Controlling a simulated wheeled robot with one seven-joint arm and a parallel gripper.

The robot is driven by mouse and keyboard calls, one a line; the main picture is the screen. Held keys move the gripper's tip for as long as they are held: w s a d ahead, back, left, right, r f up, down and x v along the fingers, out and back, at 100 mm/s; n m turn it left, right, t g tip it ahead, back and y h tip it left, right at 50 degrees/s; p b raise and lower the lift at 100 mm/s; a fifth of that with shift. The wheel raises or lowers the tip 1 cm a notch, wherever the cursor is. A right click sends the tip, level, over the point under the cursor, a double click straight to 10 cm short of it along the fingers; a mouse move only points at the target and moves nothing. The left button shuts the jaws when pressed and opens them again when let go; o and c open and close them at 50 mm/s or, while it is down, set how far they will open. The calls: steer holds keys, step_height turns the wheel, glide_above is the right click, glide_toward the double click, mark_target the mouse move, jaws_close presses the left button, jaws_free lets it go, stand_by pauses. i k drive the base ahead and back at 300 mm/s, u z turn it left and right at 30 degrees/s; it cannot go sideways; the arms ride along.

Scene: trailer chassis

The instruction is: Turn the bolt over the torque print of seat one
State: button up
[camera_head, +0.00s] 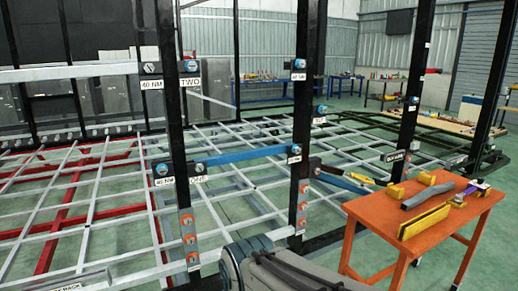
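Seat one is marked by a white ONE print (199,179) on a black upright post, at the left end of a blue bar (245,156). A torque print reading 40 NM (164,181) sits just left of it. A blue-headed bolt (162,169) is directly above the torque print. Another blue-headed bolt (199,168) is above the ONE print. I cannot tell how tight either bolt is. Higher on the same post are a TWO print (190,81) and another 40 NM print (152,84). My gripper does not show; only a grey part, apparently my arm, shows at bottom centre.
An orange table (425,240) at right holds yellow and grey tools. Orange-headed bolts (188,228) line the lower post. A second black post (302,150) stands right of the first. A metal grid spreads behind over red beams (60,215).

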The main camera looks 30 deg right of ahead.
mark_target(296, 149)
steer(key=z, duration=0.5)
steer(key=i, duration=0.8)
steer(key=z, duration=0.7)
